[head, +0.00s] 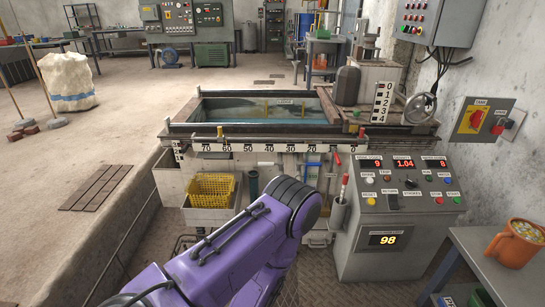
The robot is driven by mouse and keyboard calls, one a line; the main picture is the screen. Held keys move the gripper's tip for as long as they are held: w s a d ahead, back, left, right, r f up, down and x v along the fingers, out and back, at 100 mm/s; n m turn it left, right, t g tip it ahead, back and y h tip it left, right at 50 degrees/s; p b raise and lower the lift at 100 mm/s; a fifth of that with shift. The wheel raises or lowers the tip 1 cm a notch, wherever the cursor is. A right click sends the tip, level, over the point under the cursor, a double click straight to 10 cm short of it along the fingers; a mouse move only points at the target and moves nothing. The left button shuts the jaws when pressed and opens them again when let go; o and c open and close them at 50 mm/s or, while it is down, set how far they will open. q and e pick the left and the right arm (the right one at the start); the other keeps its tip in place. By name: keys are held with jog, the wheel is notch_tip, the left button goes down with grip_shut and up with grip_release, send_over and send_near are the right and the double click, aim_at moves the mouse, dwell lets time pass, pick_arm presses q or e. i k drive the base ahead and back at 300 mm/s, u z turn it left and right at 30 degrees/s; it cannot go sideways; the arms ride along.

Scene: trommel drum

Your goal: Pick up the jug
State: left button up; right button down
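An orange jug (515,245) stands upright on a grey bench at the right edge of the head view. Its handle faces left, and yellowish lumpy contents show at its open top. A purple arm of mine reaches across the lower middle of the view, bent at a dark joint. Its gripper does not show. My other gripper is not in view either. Nothing of mine touches the jug in view.
A water-filled tank (262,137) with a scale is behind my arm. A yellow basket (212,190) sits below. Open floor lies left.

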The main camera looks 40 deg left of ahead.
aim_at(520, 240)
jog(key=u, duration=0.6)
jog(key=i, duration=0.75)
jog(key=u, duration=0.9)
jog(key=i, duration=0.9)
jog(key=z, duration=0.95)
jog(key=k, duration=0.5)
jog(key=z, duration=3.3)
